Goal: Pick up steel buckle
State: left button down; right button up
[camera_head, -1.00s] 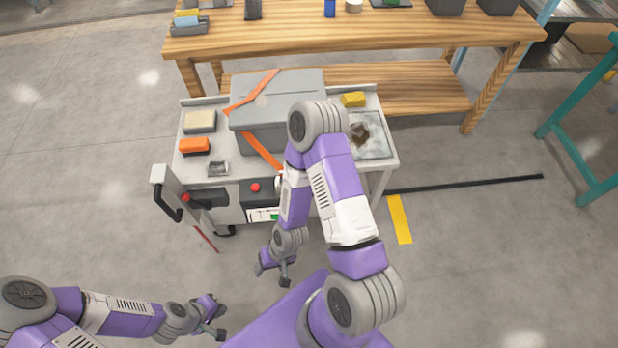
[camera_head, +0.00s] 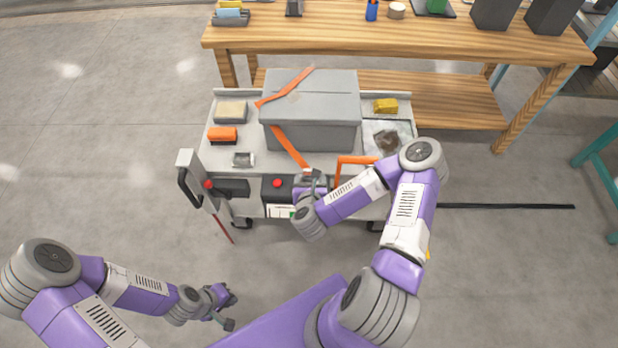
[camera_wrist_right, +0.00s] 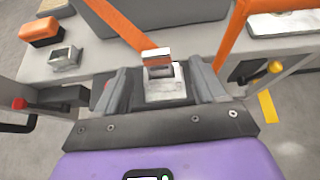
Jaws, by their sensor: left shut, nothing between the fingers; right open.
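A small square steel buckle (camera_head: 243,160) lies on the grey cart top, left of the strapped grey box; it also shows in the right wrist view (camera_wrist_right: 65,57). A second metal piece (camera_wrist_right: 165,85) sits at the lower end of the orange strap (camera_head: 289,147). My right gripper (camera_wrist_right: 163,88) is open, with its fingers on either side of this metal piece; I cannot tell whether they touch it. In the head view my right gripper (camera_head: 316,178) is at the cart's front edge, partly hidden by its wrist. My left gripper (camera_head: 230,310) is shut and empty, low in front of the cart.
The grey box (camera_head: 315,120) fills the cart's middle. An orange block (camera_head: 222,135), a beige block (camera_head: 231,111) and a yellow block (camera_head: 386,106) lie around it. An orange bar frame (camera_head: 355,159) stands right of my right gripper. A wooden bench (camera_head: 400,40) stands behind.

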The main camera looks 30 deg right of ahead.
aim_at(309, 171)
jog(key=b+x, duration=0.1)
jog(key=x, duration=0.2)
jog(key=b+x, duration=0.1)
jog(key=x, duration=0.2)
jog(key=shift+w+r, duration=0.15)
jog(key=shift+w, duration=0.25)
jog(key=shift+w+d+f+b, duration=0.2)
jog(key=shift+w+b, duration=0.1)
jog(key=shift+w, duration=0.15)
jog(key=c, duration=1.1)
